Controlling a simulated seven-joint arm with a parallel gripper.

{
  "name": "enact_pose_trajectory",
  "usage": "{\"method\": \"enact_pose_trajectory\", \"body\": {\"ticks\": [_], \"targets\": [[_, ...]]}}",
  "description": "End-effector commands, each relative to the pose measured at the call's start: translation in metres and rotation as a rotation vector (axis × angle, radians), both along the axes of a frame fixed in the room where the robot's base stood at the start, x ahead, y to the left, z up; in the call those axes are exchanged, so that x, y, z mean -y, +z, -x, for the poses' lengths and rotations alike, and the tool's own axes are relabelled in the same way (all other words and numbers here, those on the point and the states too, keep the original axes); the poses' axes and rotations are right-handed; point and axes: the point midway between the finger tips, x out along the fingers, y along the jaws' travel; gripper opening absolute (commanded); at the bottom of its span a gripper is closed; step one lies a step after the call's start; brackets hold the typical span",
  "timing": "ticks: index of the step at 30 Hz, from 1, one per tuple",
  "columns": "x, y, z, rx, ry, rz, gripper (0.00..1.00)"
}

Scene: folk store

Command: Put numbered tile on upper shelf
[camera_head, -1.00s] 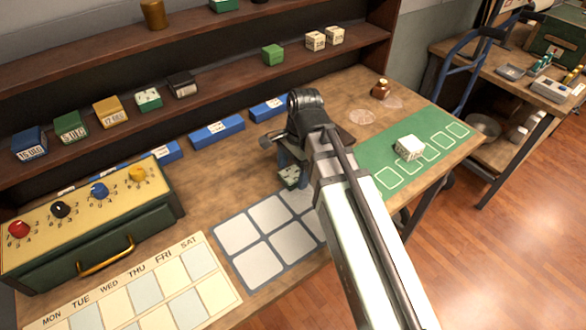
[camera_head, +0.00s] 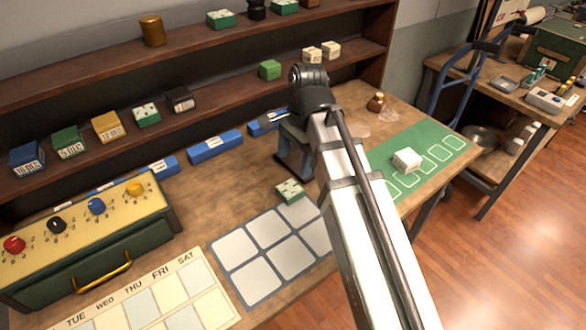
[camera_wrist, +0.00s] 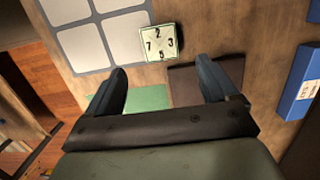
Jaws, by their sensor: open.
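The numbered tile, a small pale-green block (camera_head: 289,190), lies on the table at the far edge of the grey grid mat. In the wrist view its top face (camera_wrist: 159,42) shows the digits 2, 3, 5 and 7. My gripper (camera_wrist: 163,73) is open and empty, with the tile just beyond the fingertips and apart from them. In the head view my gripper (camera_head: 295,165) is above and behind the tile, partly hidden by my arm. The upper shelf (camera_head: 185,40) runs along the top left, above a lower shelf.
The upper shelf holds a bronze cup (camera_head: 152,30) and green boxes (camera_head: 221,19). The lower shelf (camera_head: 225,90) carries several blocks. Blue labelled blocks (camera_head: 215,140) line the table's back. A dial box (camera_head: 90,230) stands at left; a white cube (camera_head: 407,160) sits on the green mat.

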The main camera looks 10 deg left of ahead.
Motion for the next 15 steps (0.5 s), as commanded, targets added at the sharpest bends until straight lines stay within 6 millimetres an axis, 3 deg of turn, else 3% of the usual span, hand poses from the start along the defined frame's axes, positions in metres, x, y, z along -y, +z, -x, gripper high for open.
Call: {"method": "enact_pose_trajectory", "body": {"ticks": [6,15], "targets": [[0.002,0.023,-0.003,0.0,0.0,0.0,0.87],[0.004,0.032,-0.003,0.0,0.0,0.0,0.92]]}}
